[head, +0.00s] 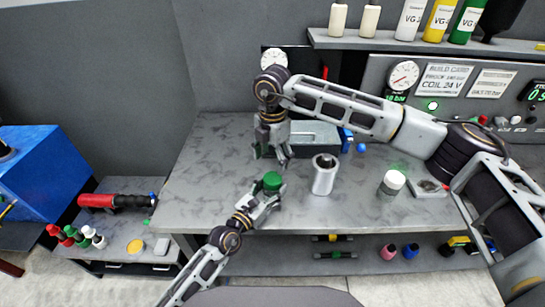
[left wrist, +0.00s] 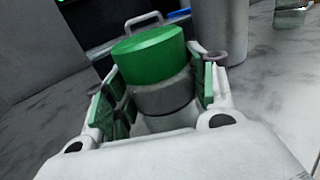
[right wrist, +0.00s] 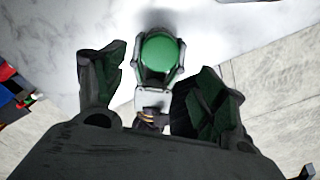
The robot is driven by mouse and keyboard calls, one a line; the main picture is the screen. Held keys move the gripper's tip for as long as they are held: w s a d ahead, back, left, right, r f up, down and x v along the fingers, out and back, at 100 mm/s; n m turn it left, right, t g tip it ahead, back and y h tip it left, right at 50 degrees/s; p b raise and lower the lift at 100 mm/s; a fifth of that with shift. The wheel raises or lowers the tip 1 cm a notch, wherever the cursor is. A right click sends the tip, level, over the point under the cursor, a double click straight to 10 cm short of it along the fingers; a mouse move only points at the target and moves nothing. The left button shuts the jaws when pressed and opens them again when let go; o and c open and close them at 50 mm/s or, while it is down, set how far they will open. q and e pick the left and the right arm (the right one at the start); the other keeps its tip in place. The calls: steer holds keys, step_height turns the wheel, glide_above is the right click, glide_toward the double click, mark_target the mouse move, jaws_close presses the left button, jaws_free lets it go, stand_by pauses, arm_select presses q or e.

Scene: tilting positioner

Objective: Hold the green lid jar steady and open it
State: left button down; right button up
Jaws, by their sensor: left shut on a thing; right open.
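The green lid jar stands upright near the table's front edge, its green lid (head: 272,181) on top. In the left wrist view the green lid (left wrist: 150,55) sits on a grey jar body (left wrist: 162,97). My left gripper (head: 268,195) is shut around the jar body below the lid; its green pads (left wrist: 208,85) flank the jar. My right gripper (head: 270,155) is open and empty, pointing down above and behind the jar. In the right wrist view the lid (right wrist: 160,52) lies beyond and between the open fingers (right wrist: 155,90).
A grey metal cylinder (head: 325,175) stands just right of the jar. A grey box (head: 313,136) lies behind my right gripper. The table's left part (head: 205,165) is clear.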

mark_target(273, 177)
steer(key=shift+f, duration=0.2)
stand_by(0.5)
steer(key=shift+f, duration=3.8)
steer(key=shift+c, duration=0.4)
steer(key=c, duration=1)
